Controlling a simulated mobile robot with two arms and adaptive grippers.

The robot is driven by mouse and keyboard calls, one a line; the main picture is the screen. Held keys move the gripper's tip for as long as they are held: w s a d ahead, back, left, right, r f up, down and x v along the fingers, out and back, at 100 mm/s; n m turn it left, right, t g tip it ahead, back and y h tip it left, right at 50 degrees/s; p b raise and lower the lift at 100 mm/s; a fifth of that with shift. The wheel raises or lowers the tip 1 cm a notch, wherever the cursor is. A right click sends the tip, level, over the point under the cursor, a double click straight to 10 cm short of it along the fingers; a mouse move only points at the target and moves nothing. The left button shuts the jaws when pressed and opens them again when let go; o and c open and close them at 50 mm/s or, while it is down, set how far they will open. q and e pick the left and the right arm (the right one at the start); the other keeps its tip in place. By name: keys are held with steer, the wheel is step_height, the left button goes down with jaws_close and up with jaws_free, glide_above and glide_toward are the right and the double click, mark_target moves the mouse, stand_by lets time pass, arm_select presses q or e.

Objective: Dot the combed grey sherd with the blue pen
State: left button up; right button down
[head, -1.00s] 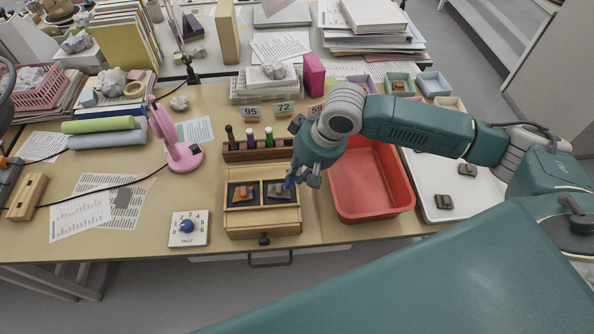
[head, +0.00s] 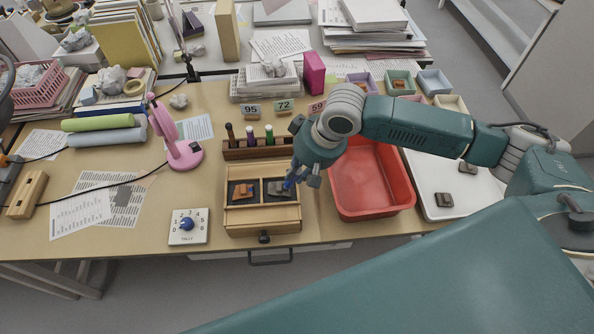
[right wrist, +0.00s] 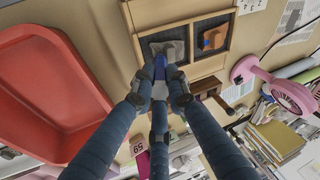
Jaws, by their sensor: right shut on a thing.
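The grey sherd (head: 276,188) lies in the right dark compartment of the wooden tray (head: 262,229). It also shows in the right wrist view (right wrist: 172,47), partly hidden by the pen; its combing is too small to make out. My right gripper (head: 298,180) is shut on the blue pen (right wrist: 160,68), which points down at the grey sherd. The pen tip is at or just over the sherd's edge; I cannot tell whether it touches. An orange sherd (head: 243,191) lies in the left compartment, with a blue mark visible in the right wrist view (right wrist: 210,40). My left gripper is not in view.
A wooden rack (head: 258,153) with several pens stands behind the tray. A red bin (head: 372,208) is close on the right, and a white tray (head: 466,208) with dark sherds lies beyond it. A tally dial (head: 188,227) and pink lamp (head: 184,155) are on the left.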

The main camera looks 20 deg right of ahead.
steer(key=shift+s+f+p, duration=0.15)
steer(key=shift+p, duration=0.4)
stand_by(1.8)
step_height(320, 180, up, 7)
steer(key=p, duration=0.9)
stand_by(0.5)
